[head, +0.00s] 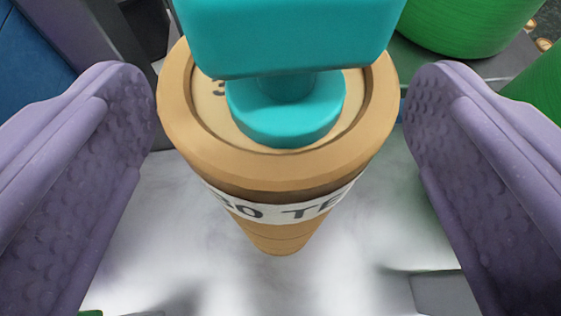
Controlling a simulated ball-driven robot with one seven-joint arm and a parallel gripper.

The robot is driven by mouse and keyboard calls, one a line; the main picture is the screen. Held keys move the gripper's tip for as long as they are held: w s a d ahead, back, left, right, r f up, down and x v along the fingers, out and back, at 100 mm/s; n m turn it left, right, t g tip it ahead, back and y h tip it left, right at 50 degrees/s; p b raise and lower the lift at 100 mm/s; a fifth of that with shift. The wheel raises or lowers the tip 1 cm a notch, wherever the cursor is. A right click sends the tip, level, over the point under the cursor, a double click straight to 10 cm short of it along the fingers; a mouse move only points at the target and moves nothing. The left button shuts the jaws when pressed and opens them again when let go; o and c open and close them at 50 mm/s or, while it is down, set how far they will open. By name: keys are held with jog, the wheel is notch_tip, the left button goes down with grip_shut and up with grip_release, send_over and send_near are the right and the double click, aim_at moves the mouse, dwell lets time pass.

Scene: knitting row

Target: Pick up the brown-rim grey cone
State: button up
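A tan cone (285,165) with a brown rim stands in the middle of the head view, its wide end towards me and narrowing downwards. A white label band with dark lettering, partly hidden, runs round it below a darker brown stripe. The body that shows is tan; I see no clear grey on it. My gripper (278,92) is open, with one purple finger on each side of the cone's rim. Narrow gaps show between fingers and rim; I cannot tell their depth. A teal block with a round foot (285,115) covers part of the cone's top.
A pale, cloudy grey surface (200,255) lies below the cone. A large green round object (465,25) stands at the upper right, with more green at the right edge. A blue panel (30,60) and a dark grey upright (75,35) are at the upper left.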

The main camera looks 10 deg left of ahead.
jog(key=c, duration=1.1)
jog(key=shift+r, duration=0.1)
jog(key=shift+c, duration=0.2)
notch_tip(320, 180, up, 10)
jog(key=p, duration=0.3)
notch_tip(320, 180, up, 14)
jog(key=p, duration=1.5)
